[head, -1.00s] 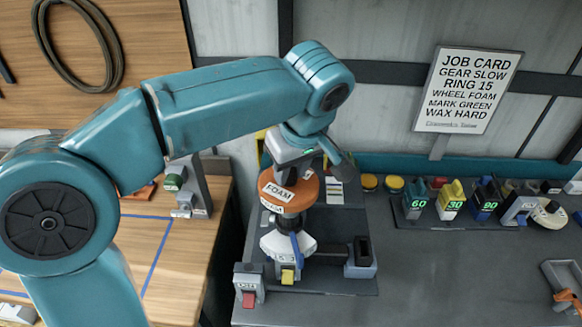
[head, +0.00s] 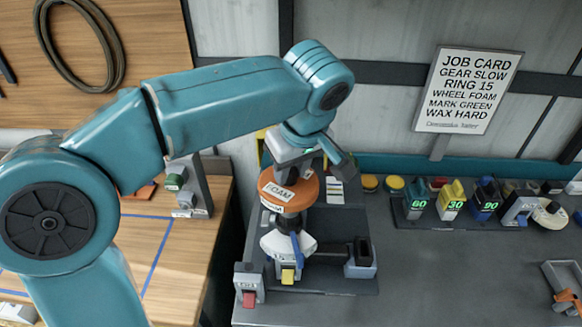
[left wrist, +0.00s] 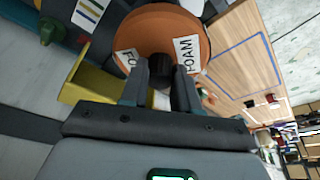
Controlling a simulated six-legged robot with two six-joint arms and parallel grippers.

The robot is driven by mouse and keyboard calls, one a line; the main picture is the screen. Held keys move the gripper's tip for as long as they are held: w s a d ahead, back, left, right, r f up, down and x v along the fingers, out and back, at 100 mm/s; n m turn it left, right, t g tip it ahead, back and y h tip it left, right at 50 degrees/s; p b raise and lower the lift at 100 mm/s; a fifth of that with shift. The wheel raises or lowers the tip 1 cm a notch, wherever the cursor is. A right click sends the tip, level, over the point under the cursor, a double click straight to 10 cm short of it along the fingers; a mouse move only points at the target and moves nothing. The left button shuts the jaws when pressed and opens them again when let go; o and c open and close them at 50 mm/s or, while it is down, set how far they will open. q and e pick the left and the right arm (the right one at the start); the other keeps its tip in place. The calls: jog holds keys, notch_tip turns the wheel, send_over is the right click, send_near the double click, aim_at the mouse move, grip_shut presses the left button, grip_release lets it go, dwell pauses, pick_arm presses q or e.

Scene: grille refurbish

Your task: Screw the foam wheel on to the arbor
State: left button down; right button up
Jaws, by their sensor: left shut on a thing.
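My left gripper (head: 297,165) reaches down from above onto the wheel's top. In the left wrist view, my left gripper's fingers (left wrist: 166,85) are closed on the dark hub at the middle of the foam wheel (left wrist: 150,32). I cannot tell how far the wheel is seated. My right gripper is not in view.
Several coloured bottles (head: 452,200) stand in a rack (head: 408,220) at the right. A job card (head: 468,90) stands behind.

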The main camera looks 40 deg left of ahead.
aim_at(293, 177)
pick_arm(q)
jog(key=shift+s+r, duration=0.1)
jog(key=shift+s, duration=0.05)
jog(key=shift+w+d, duration=0.1)
jog(key=shift+w, duration=0.1)
jog(key=shift+s, duration=0.1)
dwell(0.3)
jog(key=shift+f+b, duration=0.45)
jog(key=shift+f, duration=0.15)
jog(key=shift+f+b, duration=1.05)
jog(key=shift+f, duration=0.1)
jog(key=c, duration=0.8)
grip_release()
jog(key=shift+o, duration=0.2)
jog(key=shift+r, duration=0.1)
